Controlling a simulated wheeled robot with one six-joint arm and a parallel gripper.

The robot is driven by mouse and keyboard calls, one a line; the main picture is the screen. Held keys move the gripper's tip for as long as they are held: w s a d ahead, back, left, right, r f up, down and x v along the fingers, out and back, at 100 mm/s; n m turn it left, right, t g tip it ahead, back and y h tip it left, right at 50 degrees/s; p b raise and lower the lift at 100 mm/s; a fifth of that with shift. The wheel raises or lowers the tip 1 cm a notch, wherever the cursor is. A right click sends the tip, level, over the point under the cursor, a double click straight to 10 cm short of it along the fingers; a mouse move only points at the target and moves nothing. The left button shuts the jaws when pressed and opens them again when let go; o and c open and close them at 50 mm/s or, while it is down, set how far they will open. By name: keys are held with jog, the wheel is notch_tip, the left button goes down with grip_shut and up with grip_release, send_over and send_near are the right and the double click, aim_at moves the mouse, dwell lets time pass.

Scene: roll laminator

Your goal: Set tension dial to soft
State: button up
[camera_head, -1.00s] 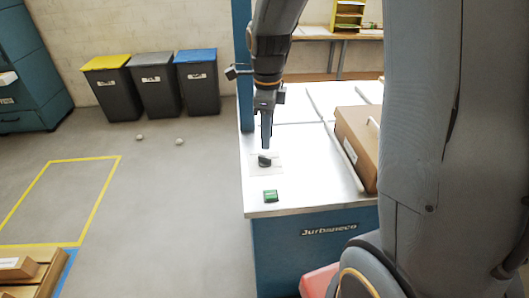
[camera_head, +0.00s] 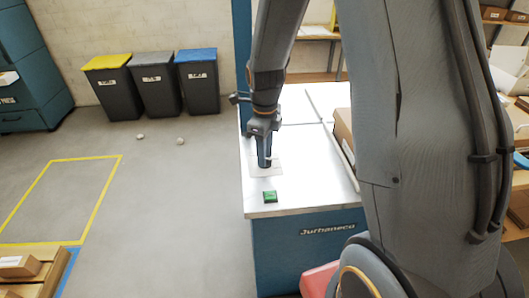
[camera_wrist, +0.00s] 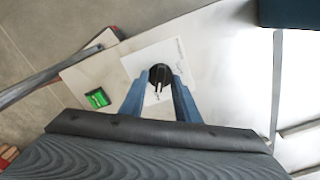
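The tension dial (camera_wrist: 160,75) is a round black knob with a light pointer mark, set on a white label plate (camera_wrist: 150,58) on the machine's top. In the wrist view, the two blue fingers of my gripper (camera_wrist: 160,79) stand apart, one on each side of the dial. I cannot tell whether they touch it. In the head view, my gripper (camera_head: 264,161) points down over the plate and hides the dial. The writing on the plate is too small to read.
A green button (camera_head: 270,197) sits on the silver machine top (camera_head: 315,185) near its front edge; it also shows in the wrist view (camera_wrist: 98,98). A brown box (camera_head: 343,130) is to the right, partly hidden by my arm. A blue post (camera_head: 242,60) stands behind left.

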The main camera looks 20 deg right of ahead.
jog(key=shift+f, duration=0.1)
grip_shut()
dwell(0.3)
jog(key=n+p, duration=0.1)
jog(key=n, duration=0.4)
jog(key=shift+n, duration=0.3)
jog(key=n+p, duration=0.1)
jog(key=n, duration=0.4)
jog(key=shift+n, duration=0.3)
jog(key=n+p, duration=0.1)
jog(key=n, duration=1.1)
jog(key=shift+w+n, duration=0.1)
jog(key=shift+n, duration=0.2)
